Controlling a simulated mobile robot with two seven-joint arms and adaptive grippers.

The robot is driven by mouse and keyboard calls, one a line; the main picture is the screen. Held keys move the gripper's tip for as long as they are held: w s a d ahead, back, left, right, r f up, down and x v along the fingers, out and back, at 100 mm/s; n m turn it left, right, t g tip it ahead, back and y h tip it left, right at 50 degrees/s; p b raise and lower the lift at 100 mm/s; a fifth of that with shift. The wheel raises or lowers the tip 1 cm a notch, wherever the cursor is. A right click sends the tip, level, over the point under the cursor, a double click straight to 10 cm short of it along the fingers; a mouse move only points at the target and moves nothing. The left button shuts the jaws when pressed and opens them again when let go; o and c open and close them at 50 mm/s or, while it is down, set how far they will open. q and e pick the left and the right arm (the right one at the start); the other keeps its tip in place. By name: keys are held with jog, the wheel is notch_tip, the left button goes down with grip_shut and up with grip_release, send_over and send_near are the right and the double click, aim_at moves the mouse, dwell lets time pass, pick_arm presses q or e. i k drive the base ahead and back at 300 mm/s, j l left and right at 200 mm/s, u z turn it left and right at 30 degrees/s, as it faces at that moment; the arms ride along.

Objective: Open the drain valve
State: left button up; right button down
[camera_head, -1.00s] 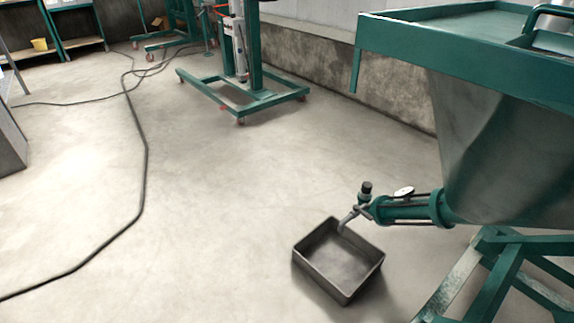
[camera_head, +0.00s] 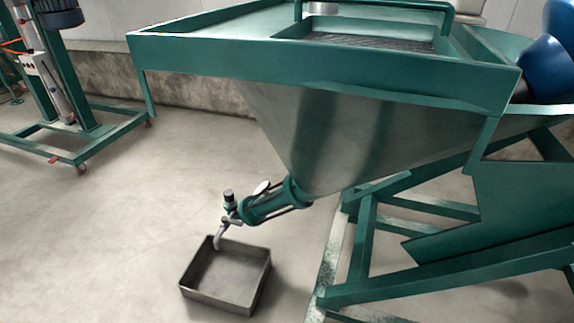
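The drain valve (camera_head: 231,207) is a small tap with a dark knob and a grey spout that bends down. It sits at the end of a green pipe (camera_head: 275,203) low on the metal hopper (camera_head: 330,140). A grey open tray (camera_head: 225,303) stands on the floor under the spout and looks empty. Whether the valve is open or shut is too small to tell. I see no flow from the spout. Neither of my grippers is in view.
The hopper has a wide green top rim (camera_head: 320,63) and a green frame (camera_head: 450,285) at the right. A blue machine part (camera_head: 550,60) shows at the upper right. A green wheeled stand (camera_head: 75,140) is at the left. The floor left of the tray is clear.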

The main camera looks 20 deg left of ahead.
aim_at(224, 219)
jog(key=j+z, duration=0.3)
jog(key=j, duration=0.2)
jog(key=i+j+z, duration=0.1)
jog(key=j+z, duration=0.2)
jog(key=j, duration=0.25)
jog(key=j+z, duration=0.15)
jog(key=j, duration=0.4)
jog(key=k+j+z, duration=0.15)
jog(key=j, duration=1.15)
jog(key=k+j, duration=0.15)
jog(key=j, duration=0.55)
jog(key=j+z, duration=0.1)
jog(key=j, duration=0.65)
jog(key=k, duration=0.05)
